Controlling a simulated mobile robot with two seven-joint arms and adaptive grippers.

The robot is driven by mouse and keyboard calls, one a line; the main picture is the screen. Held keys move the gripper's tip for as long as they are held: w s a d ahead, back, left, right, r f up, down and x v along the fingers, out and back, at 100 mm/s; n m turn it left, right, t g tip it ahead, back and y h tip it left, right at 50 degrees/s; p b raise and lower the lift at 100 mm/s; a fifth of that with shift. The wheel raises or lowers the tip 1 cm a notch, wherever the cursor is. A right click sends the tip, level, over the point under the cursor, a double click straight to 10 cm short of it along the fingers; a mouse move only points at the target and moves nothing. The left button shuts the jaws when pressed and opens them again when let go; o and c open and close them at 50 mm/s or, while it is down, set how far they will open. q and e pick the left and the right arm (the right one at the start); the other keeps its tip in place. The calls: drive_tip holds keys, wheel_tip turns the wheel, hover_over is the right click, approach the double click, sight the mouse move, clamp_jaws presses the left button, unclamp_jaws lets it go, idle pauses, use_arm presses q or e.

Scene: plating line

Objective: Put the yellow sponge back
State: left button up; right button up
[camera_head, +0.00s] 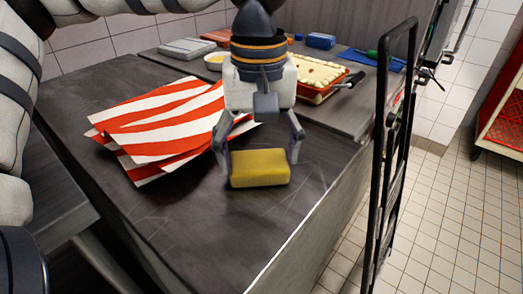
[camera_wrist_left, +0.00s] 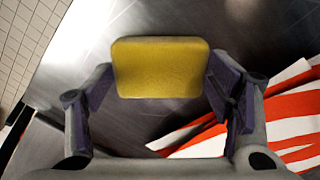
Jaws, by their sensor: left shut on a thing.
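The yellow sponge (camera_head: 260,168) is near the front of the dark counter (camera_head: 300,220) in the head view. It also shows in the left wrist view (camera_wrist_left: 160,68). My left gripper (camera_head: 259,155) comes down from above with one finger at each short side of the sponge and is shut on it. In the left wrist view the sponge sits level between the fingertips of the left gripper (camera_wrist_left: 160,85). I cannot tell whether the sponge touches the counter or hangs just above it. My right gripper is not in view.
Red-and-white striped sheets (camera_head: 165,125) lie just left of the gripper. Behind it are a filled red dish (camera_head: 315,92), a blue block (camera_head: 321,41), a blue cloth (camera_head: 365,60) and a small bowl (camera_head: 215,62). A black metal frame (camera_head: 378,160) stands off the right edge. The counter's front is clear.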

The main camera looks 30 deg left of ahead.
sight(259, 161)
use_arm(q)
drive_tip(key=o, duration=1)
wheel_tip(259, 161, up, 12)
drive_tip(key=shift+r+p, duration=0.1)
drive_tip(key=shift+p, duration=1)
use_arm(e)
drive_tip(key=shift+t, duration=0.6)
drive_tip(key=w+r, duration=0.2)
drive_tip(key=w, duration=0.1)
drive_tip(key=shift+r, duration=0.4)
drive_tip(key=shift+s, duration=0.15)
